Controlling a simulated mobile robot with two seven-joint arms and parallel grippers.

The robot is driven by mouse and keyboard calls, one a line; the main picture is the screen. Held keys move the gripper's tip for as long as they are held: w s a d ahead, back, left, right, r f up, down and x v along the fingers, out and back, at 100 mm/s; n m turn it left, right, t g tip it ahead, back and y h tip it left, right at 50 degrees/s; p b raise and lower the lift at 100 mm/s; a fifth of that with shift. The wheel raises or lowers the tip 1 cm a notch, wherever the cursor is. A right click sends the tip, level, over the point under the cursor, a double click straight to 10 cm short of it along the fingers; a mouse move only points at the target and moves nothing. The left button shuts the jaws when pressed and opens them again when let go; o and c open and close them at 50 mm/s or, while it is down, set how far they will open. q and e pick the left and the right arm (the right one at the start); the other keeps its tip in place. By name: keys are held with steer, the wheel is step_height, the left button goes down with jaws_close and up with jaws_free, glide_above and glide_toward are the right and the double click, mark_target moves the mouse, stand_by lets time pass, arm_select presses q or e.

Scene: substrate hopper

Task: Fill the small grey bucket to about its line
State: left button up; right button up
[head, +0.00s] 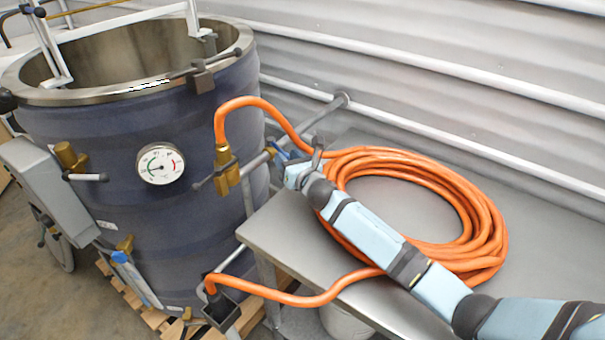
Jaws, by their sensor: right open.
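A large dark blue vat (190,230) with a steel rim and a round dial gauge (160,163) stands at the left. An orange hose (470,210) runs from a brass valve (227,170) on the vat and lies coiled on a grey table. Its other end goes down to a small dark square-mouthed holder (221,311) by the vat's foot. A pale grey bucket (345,322) shows partly under the table's front edge; its line and contents are hidden. My right gripper (302,150) is open at the table's left end, beside the coil and right of the valve. My left gripper is out of view.
The grey table (290,235) has bare room at its front left and inside the coil. A metal rail (310,122) runs behind the valve to the corrugated wall (440,50). A wooden pallet (150,315) lies under the vat. A grey box (45,190) is mounted at the vat's left.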

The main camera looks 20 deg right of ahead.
steer(key=v, duration=1.1)
steer(key=shift+s+b, duration=0.25)
steer(key=shift+b, duration=0.15)
